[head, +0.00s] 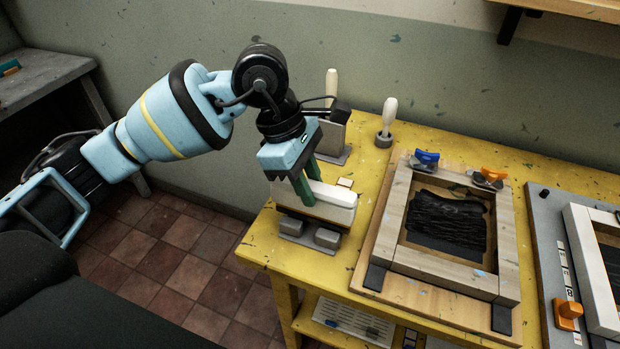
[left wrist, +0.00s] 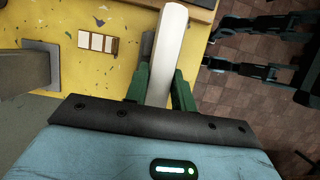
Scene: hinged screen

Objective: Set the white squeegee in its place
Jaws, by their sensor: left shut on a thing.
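The white squeegee (head: 335,193) is a pale bar with a darker lower edge, at the left end of the yellow table. My left gripper (head: 307,182) points down with green fingers shut on it. In the left wrist view the squeegee (left wrist: 168,45) runs lengthwise between the two fingers (left wrist: 160,85). Just below it in the head view is a grey holder with two blocks (head: 327,238). The squeegee's lower edge is close above or in this holder; I cannot tell which. My right gripper is not identifiable in either view.
Behind stands another upright tool with a wooden handle (head: 331,82) in a grey base. A pale-handled tool (head: 389,115) stands nearby. A wooden screen frame (head: 452,274) with clamps lies right of the holder. A small pale sectioned tile (left wrist: 97,42) lies on the yellow table (head: 258,245).

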